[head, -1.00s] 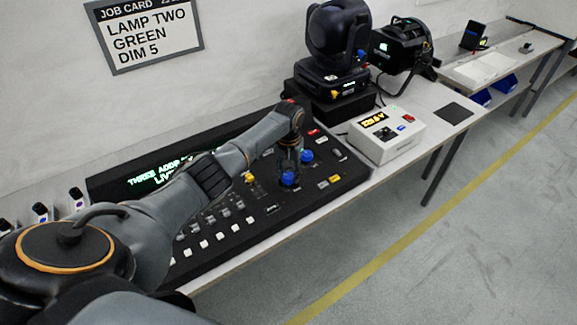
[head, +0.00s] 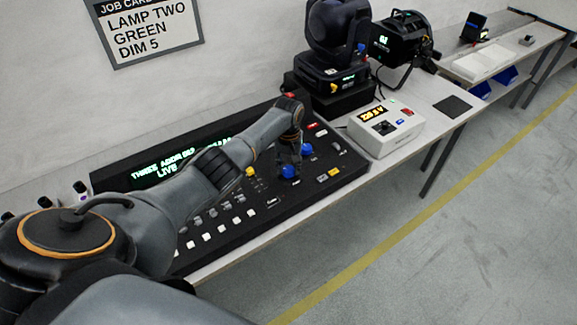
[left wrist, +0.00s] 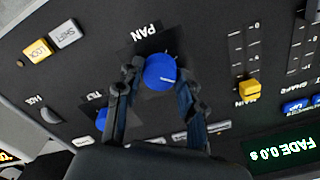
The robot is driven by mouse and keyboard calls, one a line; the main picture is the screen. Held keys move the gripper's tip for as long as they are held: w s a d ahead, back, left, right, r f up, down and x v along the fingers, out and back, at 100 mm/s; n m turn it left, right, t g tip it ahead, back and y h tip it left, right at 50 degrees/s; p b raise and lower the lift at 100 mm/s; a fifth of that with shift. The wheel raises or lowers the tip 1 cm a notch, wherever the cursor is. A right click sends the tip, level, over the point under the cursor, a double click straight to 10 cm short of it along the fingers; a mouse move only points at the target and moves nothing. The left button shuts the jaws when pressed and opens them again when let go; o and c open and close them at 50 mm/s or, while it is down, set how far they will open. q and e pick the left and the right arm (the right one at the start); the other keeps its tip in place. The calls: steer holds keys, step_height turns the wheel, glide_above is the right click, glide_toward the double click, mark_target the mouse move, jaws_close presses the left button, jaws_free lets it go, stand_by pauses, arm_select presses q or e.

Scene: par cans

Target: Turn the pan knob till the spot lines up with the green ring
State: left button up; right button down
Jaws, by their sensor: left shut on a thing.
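The blue pan knob (left wrist: 160,72) sits on the black console under a "PAN" label in the left wrist view. It also shows in the head view (head: 290,171). My left gripper (left wrist: 160,76) is shut on it, one finger on each side. In the head view the left gripper (head: 290,160) reaches down to the knob from above. The blue tilt knob (left wrist: 101,118) is close by, partly hidden by a finger. It is the farther blue knob (head: 306,150) in the head view. The spot and green ring are not in view, nor is my right gripper.
The console's yellow fader (left wrist: 249,90) and several white buttons lie near the knobs. A white box with a lit display (head: 385,130) stands right of the console. A moving-head lamp (head: 337,45) and a black par can (head: 400,38) stand behind it.

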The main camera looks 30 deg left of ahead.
mark_target(289, 169)
arm_select(q)
steer(key=o, duration=1.2)
steer(key=shift+c, duration=0.2)
steer(key=shift+r, duration=0.1)
step_height(289, 169, up, 12)
